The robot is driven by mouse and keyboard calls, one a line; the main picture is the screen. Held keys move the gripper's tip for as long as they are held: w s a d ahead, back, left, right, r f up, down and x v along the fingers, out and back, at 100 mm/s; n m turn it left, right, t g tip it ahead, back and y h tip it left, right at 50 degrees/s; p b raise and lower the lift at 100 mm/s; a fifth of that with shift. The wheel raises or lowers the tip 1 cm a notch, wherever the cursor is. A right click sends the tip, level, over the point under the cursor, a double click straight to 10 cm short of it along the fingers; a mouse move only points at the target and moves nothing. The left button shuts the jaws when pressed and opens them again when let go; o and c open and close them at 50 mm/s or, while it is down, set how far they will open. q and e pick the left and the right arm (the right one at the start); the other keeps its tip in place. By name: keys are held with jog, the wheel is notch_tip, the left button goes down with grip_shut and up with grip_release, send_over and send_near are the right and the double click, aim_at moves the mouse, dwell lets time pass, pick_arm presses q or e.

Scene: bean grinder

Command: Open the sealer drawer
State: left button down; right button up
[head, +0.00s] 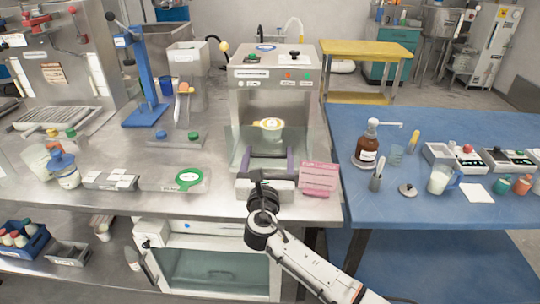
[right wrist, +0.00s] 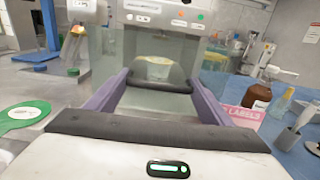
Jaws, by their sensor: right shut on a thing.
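The sealer (head: 277,75) is a silver box machine with a red and a green button, standing mid-bench; its front also shows in the right wrist view (right wrist: 172,18). Clear panels (head: 239,143) enclose its lower part. A container with a yellowish top (head: 268,124) sits inside; it also shows in the right wrist view (right wrist: 158,66). My right gripper (head: 268,154) reaches in from the front, its purple fingers either side of the dark drawer handle (right wrist: 159,80). It is shut on this handle. How far the drawer stands out is hard to tell. My left gripper is not in view.
A pink labels box (head: 318,178) stands close right of my right gripper. A green round-ended tool (head: 188,178) lies to the left. A brown pump bottle (head: 368,147) stands on the blue table. The steel bench's front edge is under my right arm.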

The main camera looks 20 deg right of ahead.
jog(key=o, duration=1.5)
jog(key=v, duration=1)
jog(key=shift+s, duration=0.1)
